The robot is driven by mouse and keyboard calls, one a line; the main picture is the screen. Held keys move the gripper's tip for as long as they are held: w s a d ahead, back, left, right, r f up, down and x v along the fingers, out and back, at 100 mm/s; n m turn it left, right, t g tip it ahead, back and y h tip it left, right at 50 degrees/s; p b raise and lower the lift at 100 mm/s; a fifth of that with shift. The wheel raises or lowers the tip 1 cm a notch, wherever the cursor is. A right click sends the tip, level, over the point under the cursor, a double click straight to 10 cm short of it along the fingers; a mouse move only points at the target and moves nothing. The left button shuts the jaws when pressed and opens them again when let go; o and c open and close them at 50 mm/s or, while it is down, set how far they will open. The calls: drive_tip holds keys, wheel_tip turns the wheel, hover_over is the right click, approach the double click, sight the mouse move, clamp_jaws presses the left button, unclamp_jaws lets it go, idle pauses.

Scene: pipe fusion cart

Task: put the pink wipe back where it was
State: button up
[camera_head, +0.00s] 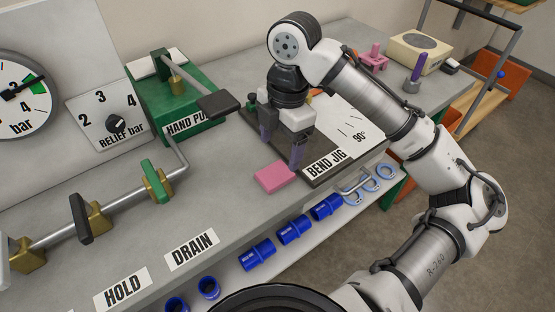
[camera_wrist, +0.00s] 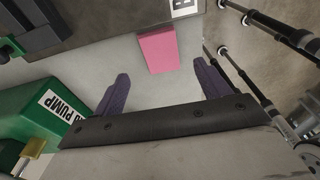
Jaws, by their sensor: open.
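The pink wipe (camera_head: 278,177) is a flat pink block lying on the grey bench top, close to the bench's front edge and beside the near left end of the bend jig (camera_head: 322,170). My gripper (camera_head: 281,149) points down just behind the wipe in the head view, with its two purple fingers spread and nothing between them. In the wrist view the wipe (camera_wrist: 158,52) lies just beyond the open fingertips (camera_wrist: 165,76), apart from both. How high the fingers are above the bench is hard to tell. My gripper hides part of the bend jig.
The green hand pump (camera_head: 178,108) with its dark handle stands at the left behind my gripper. A pink-handled item (camera_head: 372,58) and a cream box (camera_head: 420,52) stand at the back right. Bench top left of the wipe is clear.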

drive_tip(key=r, duration=0.5)
drive_tip(key=shift+w+d+r, duration=0.2)
drive_tip(key=shift+d+r, duration=0.05)
drive_tip(key=shift+r, duration=0.05)
